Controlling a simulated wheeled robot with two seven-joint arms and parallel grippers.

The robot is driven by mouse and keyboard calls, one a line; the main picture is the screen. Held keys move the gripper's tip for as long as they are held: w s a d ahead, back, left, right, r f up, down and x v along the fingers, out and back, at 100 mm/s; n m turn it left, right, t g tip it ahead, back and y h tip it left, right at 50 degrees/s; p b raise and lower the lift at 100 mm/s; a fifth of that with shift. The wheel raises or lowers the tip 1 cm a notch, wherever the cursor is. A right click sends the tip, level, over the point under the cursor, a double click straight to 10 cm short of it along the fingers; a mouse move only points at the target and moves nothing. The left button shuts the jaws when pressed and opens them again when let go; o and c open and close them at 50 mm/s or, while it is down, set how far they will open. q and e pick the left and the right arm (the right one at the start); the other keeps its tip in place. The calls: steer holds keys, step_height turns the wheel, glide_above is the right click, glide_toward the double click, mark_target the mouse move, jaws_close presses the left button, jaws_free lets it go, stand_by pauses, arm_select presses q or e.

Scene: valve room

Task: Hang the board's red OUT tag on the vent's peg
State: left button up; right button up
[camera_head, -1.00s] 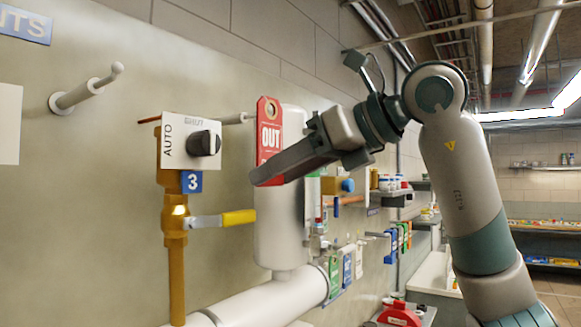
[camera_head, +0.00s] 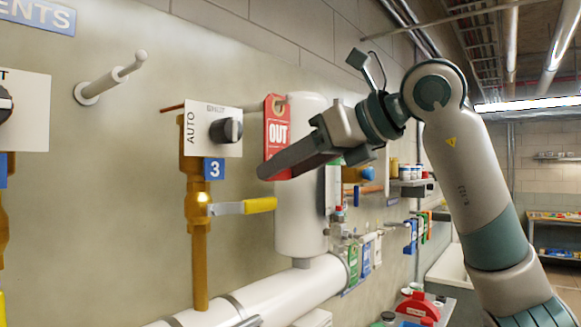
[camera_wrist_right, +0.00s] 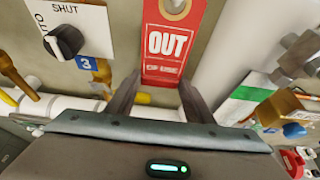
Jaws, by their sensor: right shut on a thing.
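The red OUT tag (camera_head: 276,132) hangs upright in my right gripper (camera_head: 268,172), whose fingers are shut on its lower part. In the right wrist view the tag (camera_wrist_right: 170,45) stands between the two fingers, with its punched hole at the top edge. A bare white peg (camera_head: 112,78) with a rounded end sticks out of the wall at the upper left, apart from the tag. The valve marked 3 (camera_head: 213,170), with its AUTO/SHUT plate (camera_head: 201,128), is between that peg and the tag. My left gripper is not seen.
A white vertical cylinder (camera_head: 301,215) stands behind the tag, above a thick white pipe (camera_head: 275,297). A yellow-ended lever (camera_head: 258,205) sticks out below the tag. A partly seen sign (camera_head: 38,14) reads "ENTS". Another switch plate (camera_head: 30,108) is cut off at the left.

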stand_by(0.4)
steer(key=o, duration=1.1)
steer(key=shift+d, duration=0.1)
steer(key=b+v, duration=0.6)
steer(key=v, duration=1.1)
steer(key=shift+s, duration=0.2)
steer(key=shift+d, duration=0.1)
